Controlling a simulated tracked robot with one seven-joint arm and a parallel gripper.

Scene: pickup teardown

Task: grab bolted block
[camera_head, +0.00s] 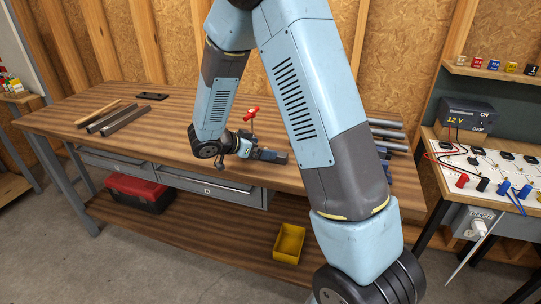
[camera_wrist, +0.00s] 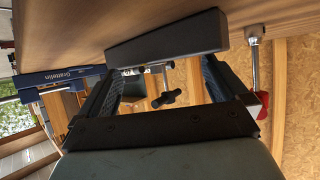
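A dark grey block (camera_wrist: 165,40) lies against the wooden bench top in the wrist view, just beyond my fingertips. Small bolt ends and a black wing-shaped handle (camera_wrist: 170,98) show beside it, between my fingers; how they join the block is unclear. My gripper (camera_wrist: 163,70) is open, with its two fingers apart and pointing at the block. I cannot tell if a finger touches it. In the head view, my gripper (camera_head: 254,152) is low over the bench, with a dark block (camera_head: 272,156) at its end. My arm hides part of the bench.
A red-handled metal rod (camera_wrist: 254,65) stands close to my right finger in the wrist view. A blue vise (camera_wrist: 60,76) is at the left. The workbench (camera_head: 190,108) holds metal bars (camera_head: 125,120) at its left. A red toolbox (camera_head: 138,190) and yellow bin (camera_head: 289,243) sit below.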

